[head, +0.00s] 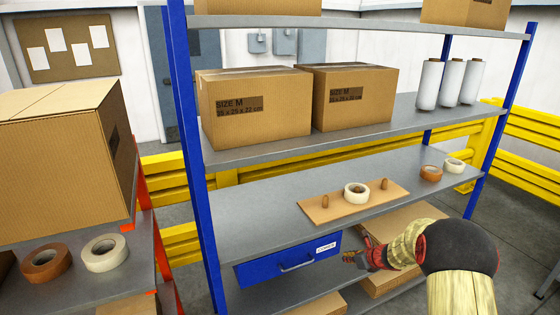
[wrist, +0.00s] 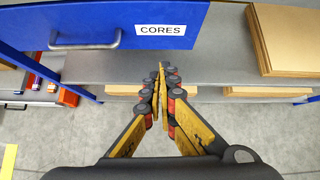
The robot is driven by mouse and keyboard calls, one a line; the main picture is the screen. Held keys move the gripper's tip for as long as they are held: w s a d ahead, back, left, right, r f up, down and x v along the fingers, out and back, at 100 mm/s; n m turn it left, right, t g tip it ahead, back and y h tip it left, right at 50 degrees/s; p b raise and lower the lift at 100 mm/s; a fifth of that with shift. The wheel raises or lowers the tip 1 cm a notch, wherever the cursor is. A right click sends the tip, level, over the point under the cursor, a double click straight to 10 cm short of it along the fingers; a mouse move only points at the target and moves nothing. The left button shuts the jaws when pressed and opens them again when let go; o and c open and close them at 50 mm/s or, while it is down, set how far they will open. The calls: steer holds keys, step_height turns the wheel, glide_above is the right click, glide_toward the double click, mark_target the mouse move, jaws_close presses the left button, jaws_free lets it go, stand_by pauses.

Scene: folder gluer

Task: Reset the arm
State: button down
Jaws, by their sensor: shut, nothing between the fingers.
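My gripper (head: 352,257) is at the right end of the blue drawer (head: 262,271), in front of the shelf rack. In the wrist view my gripper (wrist: 160,68) has its yellow fingers together, with nothing between them. The drawer, labelled CORES, also shows in the wrist view (wrist: 95,15), above and to the left of the fingertips. Its grey handle (wrist: 85,43) is free of the fingers. My arm reaches in from the lower right in the head view.
A board (head: 330,206) with two pegs and a tape roll (head: 356,189) lies on the shelf above the drawer. Flat cardboard (wrist: 290,40) is stacked right of the drawer. Large boxes (head: 255,105) stand higher up. A blue post (head: 190,130) rises at left. Open floor lies below my gripper.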

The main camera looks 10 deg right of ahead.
steer(key=s+a+r+n+g+y, duration=0.1)
steer(key=s+a+r+n+g, duration=0.1)
steer(key=s+a+n, duration=0.45)
steer(key=s+a+r+n+g+y, duration=0.1)
steer(key=s+a+n+g, duration=0.2)
steer(key=s+n, duration=0.6)
steer(key=s+a+r+n+t+h, duration=0.1)
steer(key=s+a+r+n+h, duration=0.1)
steer(key=s+r+n, duration=0.6)
steer(key=s+a+r+n+t+h, duration=0.1)
steer(key=s+a+r+n+h, duration=0.2)
steer(key=s+r+n, duration=0.5)
steer(key=s+r, duration=0.4)
steer(key=s, duration=0.3)
steer(key=s+r, duration=0.4)
steer(key=s, duration=0.3)
steer(key=shift+s+a+r, duration=0.15)
steer(key=shift+a+r, duration=0.1)
steer(key=shift+a, duration=0.05)
